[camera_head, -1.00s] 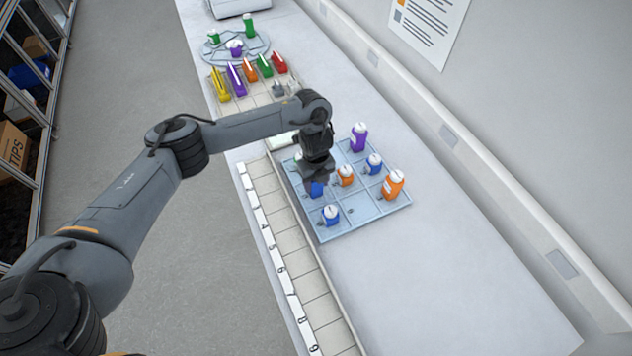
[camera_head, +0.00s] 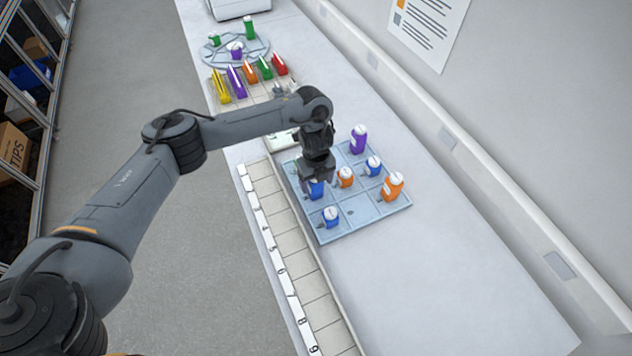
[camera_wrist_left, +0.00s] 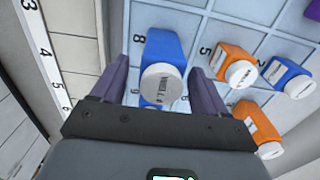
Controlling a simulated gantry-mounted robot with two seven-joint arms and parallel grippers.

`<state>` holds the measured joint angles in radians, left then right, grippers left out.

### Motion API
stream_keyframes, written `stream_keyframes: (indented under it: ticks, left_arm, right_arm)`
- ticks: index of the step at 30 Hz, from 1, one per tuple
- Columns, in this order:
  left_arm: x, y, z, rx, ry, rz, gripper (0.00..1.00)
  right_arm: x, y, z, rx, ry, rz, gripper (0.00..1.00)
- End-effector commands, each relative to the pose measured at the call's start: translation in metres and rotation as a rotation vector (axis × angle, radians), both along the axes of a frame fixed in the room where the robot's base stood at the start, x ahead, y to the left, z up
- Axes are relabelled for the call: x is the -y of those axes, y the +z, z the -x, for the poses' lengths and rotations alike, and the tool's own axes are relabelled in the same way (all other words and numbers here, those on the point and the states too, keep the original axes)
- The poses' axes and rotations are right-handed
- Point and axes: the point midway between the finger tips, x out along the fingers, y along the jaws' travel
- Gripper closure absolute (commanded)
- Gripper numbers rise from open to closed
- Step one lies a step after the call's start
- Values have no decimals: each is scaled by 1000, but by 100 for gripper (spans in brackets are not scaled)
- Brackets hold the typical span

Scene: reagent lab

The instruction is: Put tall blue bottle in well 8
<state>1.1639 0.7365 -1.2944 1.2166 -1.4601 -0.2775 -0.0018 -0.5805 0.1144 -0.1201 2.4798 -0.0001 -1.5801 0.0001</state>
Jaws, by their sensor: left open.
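A tall blue bottle (camera_head: 316,190) with a white cap stands in the blue divided tray (camera_head: 365,214), partly hidden by my gripper in the head view. It also shows in the left wrist view (camera_wrist_left: 168,46), with its cap facing the camera. My left gripper (camera_wrist_left: 162,82) is open over it, one finger on each side, with gaps visible. In the head view my gripper (camera_head: 317,178) is directly above the bottle. Well 8 (camera_head: 323,312) is an empty slot near the front end of the numbered rack, left of the tray.
Another blue bottle (camera_head: 331,217) stands close in front. A small orange bottle (camera_head: 345,177), a blue one (camera_head: 373,166), a large orange one (camera_head: 393,187) and a purple one (camera_head: 358,139) share the tray. A round rack (camera_head: 262,53) is farther back. The rack's numbered slots look empty.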

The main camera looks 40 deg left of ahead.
Motion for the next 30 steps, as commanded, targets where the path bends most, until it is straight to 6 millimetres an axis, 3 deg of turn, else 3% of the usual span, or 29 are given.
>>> stream_keyframes:
  ticks: [1,12,18,23,26,29,30]
  left_arm:
    - [0,15,-1,3,-1,-1,26]
    - [0,79,-1,3,-1,-1,26]
    - [0,97,0,1,0,0,26]
    - [6,97,1,4,-10,5,26]
    - [29,84,2,23,-48,26,26]
    - [73,60,6,67,-107,72,26]
    - [97,50,9,92,-133,102,26]
  right_arm:
    - [0,8,0,0,0,0,26]
    - [2,31,0,0,6,9,26]
    - [2,36,0,1,6,10,26]
    - [2,37,0,0,6,9,26]
    - [2,36,0,0,5,7,26]
    - [1,36,0,1,3,4,26]
    - [1,36,0,0,2,3,26]
